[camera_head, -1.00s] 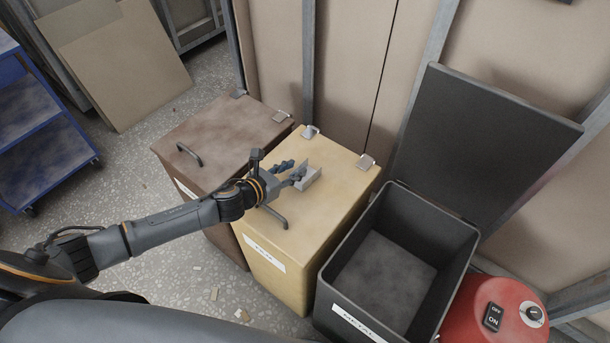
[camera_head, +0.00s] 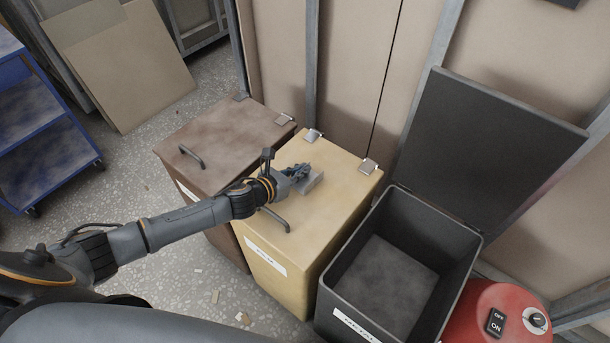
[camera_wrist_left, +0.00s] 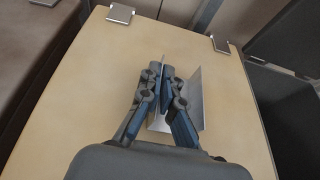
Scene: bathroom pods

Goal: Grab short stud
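The short stud (camera_head: 314,184) is a small grey metal channel on the lid of the yellow bin (camera_head: 345,178). It also shows in the left wrist view (camera_wrist_left: 194,98), with one upright side toward the right and a thin wall between my fingers. My left gripper (camera_head: 300,171) is over the lid at the stud. In the left wrist view my left gripper (camera_wrist_left: 164,82) has its fingers close together on both sides of that thin wall, and they look shut on it. The fingers hide part of the stud. My right gripper is not in view.
A brown closed bin (camera_head: 225,135) stands to the left. An open black metal bin (camera_head: 335,285) with a raised lid (camera_head: 485,145) stands to the right, empty. A red machine (camera_head: 480,315) with an on/off switch is beyond it. A lid handle (camera_head: 275,219) lies below my arm.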

